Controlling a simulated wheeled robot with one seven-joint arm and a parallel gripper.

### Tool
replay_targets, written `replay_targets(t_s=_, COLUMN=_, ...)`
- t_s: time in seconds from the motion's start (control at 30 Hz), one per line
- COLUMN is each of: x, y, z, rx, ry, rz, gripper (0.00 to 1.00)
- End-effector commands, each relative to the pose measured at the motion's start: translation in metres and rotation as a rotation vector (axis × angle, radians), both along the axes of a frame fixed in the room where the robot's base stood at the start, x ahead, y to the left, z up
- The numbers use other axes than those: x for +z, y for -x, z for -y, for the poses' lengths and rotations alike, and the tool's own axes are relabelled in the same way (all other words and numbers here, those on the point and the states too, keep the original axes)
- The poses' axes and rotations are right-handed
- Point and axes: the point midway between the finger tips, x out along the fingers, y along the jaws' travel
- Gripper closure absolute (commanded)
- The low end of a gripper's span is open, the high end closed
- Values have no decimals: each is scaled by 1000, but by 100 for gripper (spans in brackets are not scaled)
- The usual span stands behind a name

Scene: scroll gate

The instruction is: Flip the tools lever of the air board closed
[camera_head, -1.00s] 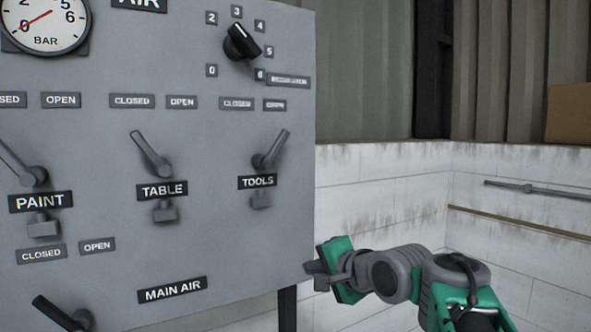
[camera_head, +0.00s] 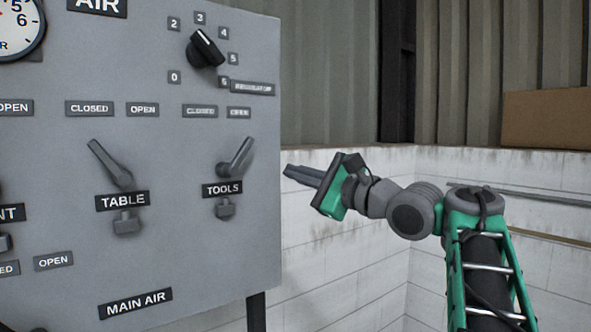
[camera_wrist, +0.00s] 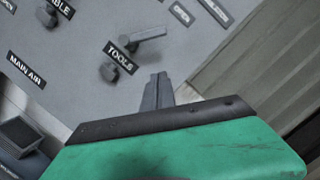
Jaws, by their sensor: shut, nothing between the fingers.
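The tools lever (camera_head: 236,157) is a grey handle on the grey air board (camera_head: 160,255), above the TOOLS label (camera_head: 222,189). It tilts up and to the right, toward the OPEN label (camera_head: 239,113) and away from the CLOSED label (camera_head: 200,111). My gripper (camera_head: 287,171) is shut and empty, just right of the board's edge, pointing left toward the lever and apart from it. In the wrist view the gripper's fingertips (camera_wrist: 158,76) show below the tools lever (camera_wrist: 138,43), with a gap between them.
The table lever (camera_head: 108,163) stands left of the tools lever and tilts up-left. A black selector knob (camera_head: 206,50) sits above. A white block wall (camera_head: 340,265) is behind my arm. A cardboard box (camera_head: 548,119) is at the far right.

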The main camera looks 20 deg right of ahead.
Motion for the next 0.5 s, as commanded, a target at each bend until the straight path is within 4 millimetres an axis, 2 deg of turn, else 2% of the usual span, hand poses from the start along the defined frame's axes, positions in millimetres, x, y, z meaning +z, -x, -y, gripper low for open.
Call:
replay_targets(t_s=0.1, x=6, y=-23, z=-15, rx=6, ry=-1, rz=-2, gripper=100)
replay_targets(t_s=0.3, x=14, y=-58, z=-37, rx=5, ry=1, rz=0, gripper=100)
replay_targets(t_s=0.5, x=29, y=-47, z=-59, rx=0, ry=2, rz=1, gripper=100)
